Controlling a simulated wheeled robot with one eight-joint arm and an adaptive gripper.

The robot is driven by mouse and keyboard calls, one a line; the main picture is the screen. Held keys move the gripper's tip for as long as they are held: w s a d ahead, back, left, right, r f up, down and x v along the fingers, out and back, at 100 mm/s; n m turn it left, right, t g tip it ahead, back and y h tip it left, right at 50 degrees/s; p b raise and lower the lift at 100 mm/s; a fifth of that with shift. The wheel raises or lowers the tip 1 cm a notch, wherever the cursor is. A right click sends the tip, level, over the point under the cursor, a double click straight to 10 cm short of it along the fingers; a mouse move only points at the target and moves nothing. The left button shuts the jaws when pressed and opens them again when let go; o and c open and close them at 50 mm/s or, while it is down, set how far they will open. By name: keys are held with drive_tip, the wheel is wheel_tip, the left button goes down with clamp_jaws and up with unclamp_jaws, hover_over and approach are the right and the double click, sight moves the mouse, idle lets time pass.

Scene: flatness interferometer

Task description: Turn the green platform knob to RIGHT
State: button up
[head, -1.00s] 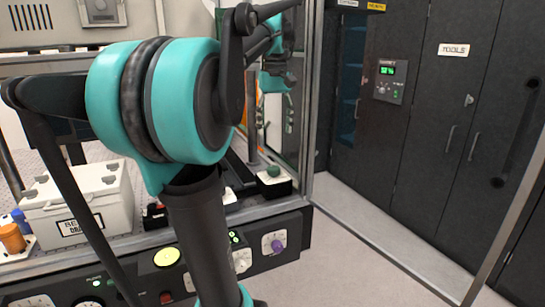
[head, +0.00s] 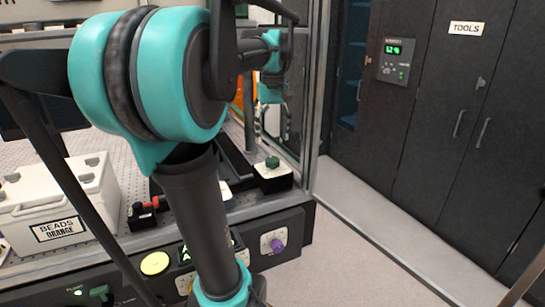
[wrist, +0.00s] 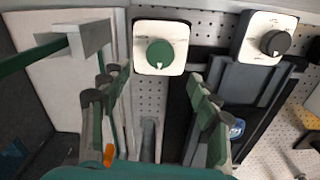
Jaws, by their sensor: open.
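The green platform knob (wrist: 160,54) is a round knob on a white square plate, near the top middle of the wrist view. A small white mark shows at its lower edge in that view; the lettering around it is too small to read. In the head view the green knob (head: 272,162) sits on a small white-topped block at the bench's right end. My gripper (wrist: 154,82) is open and empty. Its two fingers stand left and right of the knob in the wrist view, and I see no contact. My arm hides much of the bench in the head view.
A black knob on a white plate (wrist: 268,44) sits right of the green one. A purple knob (head: 278,245) and a yellow button (head: 155,263) are on the front panel. A white beads box (head: 62,205) stands at left. A metal frame post (head: 314,90) rises close by the green knob.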

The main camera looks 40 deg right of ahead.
sight(273, 159)
wheel_tip(273, 159, down, 8)
drive_tip(key=shift+f, duration=0.1)
idle(0.4)
drive_tip(key=c, duration=1.1)
